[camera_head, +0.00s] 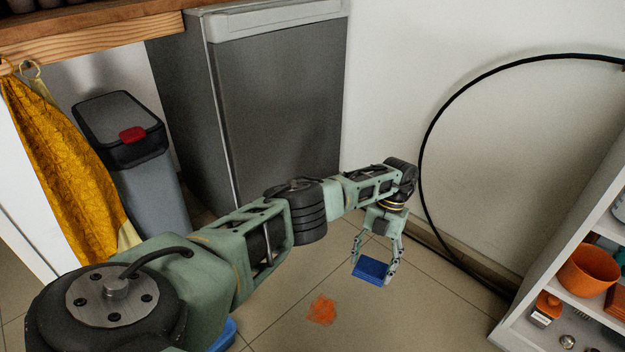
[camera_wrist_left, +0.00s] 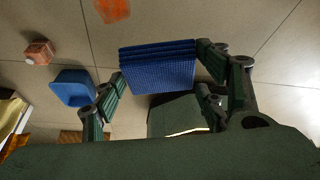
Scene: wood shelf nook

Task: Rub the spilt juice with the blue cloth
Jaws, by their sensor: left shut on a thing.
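The blue cloth (camera_head: 370,270) is a folded pad held by my left gripper (camera_head: 376,268), which points down over the tiled floor. In the left wrist view the cloth (camera_wrist_left: 158,66) sits between the two fingers of the left gripper (camera_wrist_left: 160,80). The spilt juice (camera_head: 322,309) is an orange patch on the floor, to the left of and nearer than the cloth. It also shows at the top edge of the left wrist view (camera_wrist_left: 113,9). The cloth is apart from the patch in both views. My right gripper is not in view.
A grey fridge (camera_head: 283,110) and a bin with a red latch (camera_head: 132,134) stand behind my arm. A white shelf (camera_head: 545,290) is at right, a black hose (camera_head: 431,150) by the wall. A blue container (camera_wrist_left: 74,88) and small reddish block (camera_wrist_left: 40,52) are on the floor.

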